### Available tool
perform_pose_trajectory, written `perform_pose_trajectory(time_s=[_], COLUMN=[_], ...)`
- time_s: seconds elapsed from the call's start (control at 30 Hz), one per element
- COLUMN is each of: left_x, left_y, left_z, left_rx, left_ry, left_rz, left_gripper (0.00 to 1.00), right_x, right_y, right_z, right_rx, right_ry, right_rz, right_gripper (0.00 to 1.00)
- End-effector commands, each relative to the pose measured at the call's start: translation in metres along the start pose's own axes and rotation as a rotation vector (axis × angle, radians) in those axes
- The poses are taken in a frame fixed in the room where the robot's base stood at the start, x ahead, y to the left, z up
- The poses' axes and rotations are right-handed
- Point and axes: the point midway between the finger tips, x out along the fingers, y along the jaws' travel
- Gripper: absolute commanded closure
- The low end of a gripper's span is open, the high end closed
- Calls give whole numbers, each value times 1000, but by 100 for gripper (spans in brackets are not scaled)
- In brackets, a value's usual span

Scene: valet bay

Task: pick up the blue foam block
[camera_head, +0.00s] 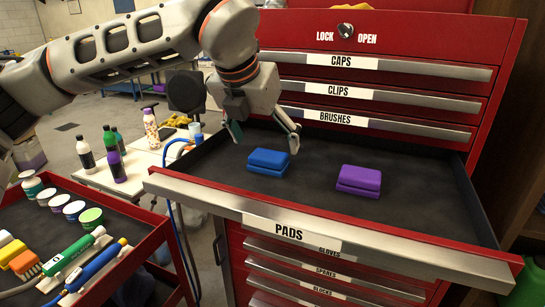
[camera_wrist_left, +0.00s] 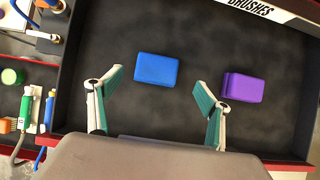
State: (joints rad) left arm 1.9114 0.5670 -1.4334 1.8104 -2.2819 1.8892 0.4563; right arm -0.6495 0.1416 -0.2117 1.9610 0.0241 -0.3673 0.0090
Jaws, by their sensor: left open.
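The blue foam block (camera_head: 268,161) lies in the open drawer labelled PADS (camera_head: 400,224), on its dark floor. My left gripper (camera_head: 264,143) is open and empty above the drawer, pointing down close to the blue block. In the left wrist view, the blue block (camera_wrist_left: 157,69) lies ahead of the spread fingers of my left gripper (camera_wrist_left: 160,88), roughly centred between them and not held. A similar purple block (camera_head: 359,180) lies to its right in the same drawer; it also shows in the left wrist view (camera_wrist_left: 243,86), beyond the right finger. My right gripper is not in view.
Shut drawers labelled CAPS (camera_head: 341,61), CLIPS and BRUSHES rise behind the open drawer. A red cart tray (camera_head: 128,208) with jars, brushes and tools stands at the left. Bottles (camera_head: 115,163) stand on a white table behind it. The drawer floor around the blocks is clear.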

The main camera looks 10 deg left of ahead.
Motion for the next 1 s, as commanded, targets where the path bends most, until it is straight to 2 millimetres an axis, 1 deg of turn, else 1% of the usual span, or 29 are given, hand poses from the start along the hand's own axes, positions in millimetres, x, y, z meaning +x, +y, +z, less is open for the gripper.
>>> perform_pose_trajectory(time_s=[0.03,0.17,0.4,0.5,0.6,0.8,0.87,0.9,0.93,0.97,1.0], left_x=[7,18,51,61,66,66,66,66,66,66,66], left_y=[0,1,5,5,5,5,5,5,5,5,5], left_z=[0,0,3,2,3,2,2,2,2,2,2], left_rx=[0,0,0,0,0,0,0,0,0,0,0], left_ry=[2,3,3,2,1,1,1,1,1,1,1], left_rz=[0,0,-1,-1,-1,0,0,0,0,0,0], left_gripper=[22,22,22,22,22,22,37,48,55,62,61], right_x=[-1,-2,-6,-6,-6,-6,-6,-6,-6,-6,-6], right_y=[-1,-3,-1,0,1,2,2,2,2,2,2], right_z=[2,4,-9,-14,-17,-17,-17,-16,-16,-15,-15], right_rx=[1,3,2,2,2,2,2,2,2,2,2], right_ry=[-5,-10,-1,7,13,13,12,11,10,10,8], right_rz=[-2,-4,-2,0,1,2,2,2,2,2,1], right_gripper=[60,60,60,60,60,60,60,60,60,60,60])
